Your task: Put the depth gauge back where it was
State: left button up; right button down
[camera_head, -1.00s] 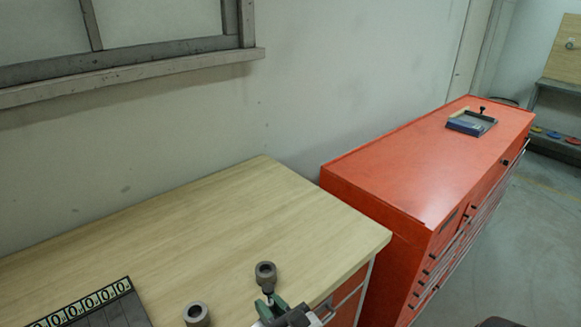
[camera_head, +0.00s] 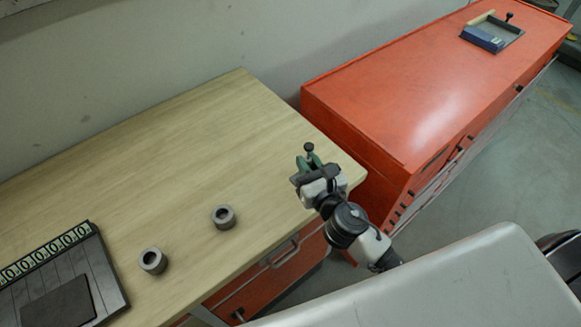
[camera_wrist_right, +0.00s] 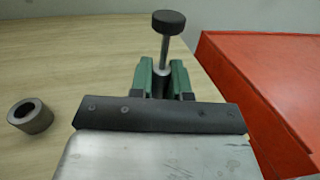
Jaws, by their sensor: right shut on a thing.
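The depth gauge (camera_wrist_right: 167,38), with a black round knob on a thin metal stem, stands upright in my right gripper (camera_wrist_right: 161,82). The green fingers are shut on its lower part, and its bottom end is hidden. In the head view the right gripper (camera_head: 308,165) is above the right end of the wooden bench, and the gauge's dark knob (camera_head: 309,147) shows over the fingers. A shallow dark tray (camera_head: 514,38) lies on the red cabinet at the far right. It holds a blue item, a light stick and a black-knobbed piece. My left gripper is out of view.
Two grey rings (camera_head: 224,217) (camera_head: 152,261) stand on the wooden bench (camera_head: 190,150). A dark panel with a row of numbers (camera_head: 45,280) lies at the left. The red cabinet (camera_head: 400,90) stands beyond the bench, with a broad clear top.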

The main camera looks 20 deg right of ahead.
jog(key=w+a+f, duration=0.1)
jog(key=w, duration=0.1)
jog(key=w+a+f, duration=0.1)
jog(key=w+a+f+b, duration=0.1)
jog(key=w+f, duration=0.1)
jog(key=shift+w+a, duration=0.1)
jog(key=shift+w, duration=0.25)
notch_tip(320, 180, down, 4)
jog(key=shift+r+b, duration=0.1)
jog(key=shift+b, duration=1.15)
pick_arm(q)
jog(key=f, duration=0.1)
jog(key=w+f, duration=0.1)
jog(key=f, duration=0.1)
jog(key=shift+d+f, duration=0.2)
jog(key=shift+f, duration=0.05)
pick_arm(e)
jog(key=shift+s+f+b, duration=0.1)
jog(key=shift+f+b, duration=0.45)
jog(key=shift+f, duration=0.1)
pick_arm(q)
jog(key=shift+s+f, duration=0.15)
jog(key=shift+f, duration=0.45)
pick_arm(e)
jog(key=c, duration=1.1)
grip_release()
jog(key=shift+s+f, duration=0.1)
jog(key=shift+f, duration=0.05)
